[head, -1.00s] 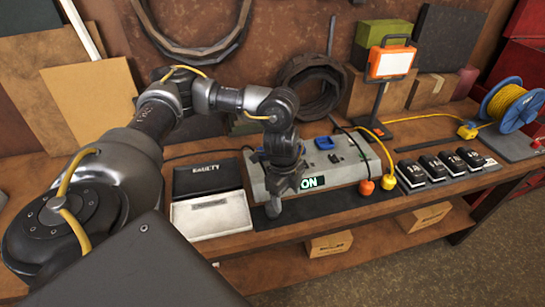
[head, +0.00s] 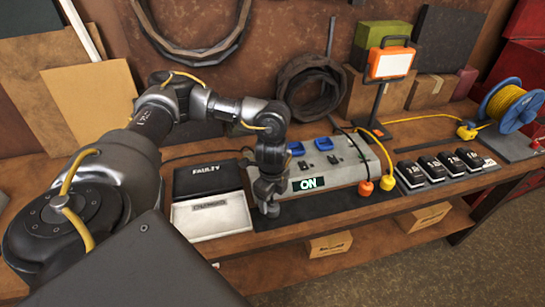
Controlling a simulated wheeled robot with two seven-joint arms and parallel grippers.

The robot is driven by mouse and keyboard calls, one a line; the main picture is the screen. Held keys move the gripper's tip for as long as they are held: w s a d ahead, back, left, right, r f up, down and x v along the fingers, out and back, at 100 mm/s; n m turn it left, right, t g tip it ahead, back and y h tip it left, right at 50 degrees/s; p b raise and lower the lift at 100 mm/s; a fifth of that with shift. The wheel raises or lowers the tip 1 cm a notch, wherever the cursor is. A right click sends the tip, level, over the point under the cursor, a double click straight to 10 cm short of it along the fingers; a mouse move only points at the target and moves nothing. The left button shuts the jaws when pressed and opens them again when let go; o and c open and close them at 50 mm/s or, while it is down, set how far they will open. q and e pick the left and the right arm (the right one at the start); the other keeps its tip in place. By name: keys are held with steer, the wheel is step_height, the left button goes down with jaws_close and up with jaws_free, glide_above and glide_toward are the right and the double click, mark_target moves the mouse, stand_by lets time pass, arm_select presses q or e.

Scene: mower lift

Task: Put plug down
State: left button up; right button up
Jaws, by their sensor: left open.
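My left gripper (head: 268,196) points down at the left end of the grey power box (head: 340,172), just right of the white-and-black FAULTY case. It is open; its fingertips are low over the black mat, and I see no plug between them. An orange plug (head: 366,187) and a yellow plug (head: 389,182) are side by side at the right front of the power box, on cords coming over it. Another yellow plug (head: 467,131) lies by the cable reel. The power box has blue sockets on top and a lit ON display (head: 309,183). My right gripper is out of view.
The FAULTY case (head: 210,176) stands close on the left. Several black batteries (head: 440,166) sit in a row at right. An orange work lamp (head: 390,62) and a blue reel (head: 509,104) stand behind. The black mat (head: 300,208) is bare along the front.

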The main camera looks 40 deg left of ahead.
mark_target(273, 205)
arm_select(q)
step_height(273, 205, down, 5)
steer(key=shift+w+d+p, duration=0.1)
steer(key=shift+p, duration=0.65)
steer(key=shift+c, duration=0.5)
steer(key=c, duration=1.1)
steer(key=shift+r, duration=0.2)
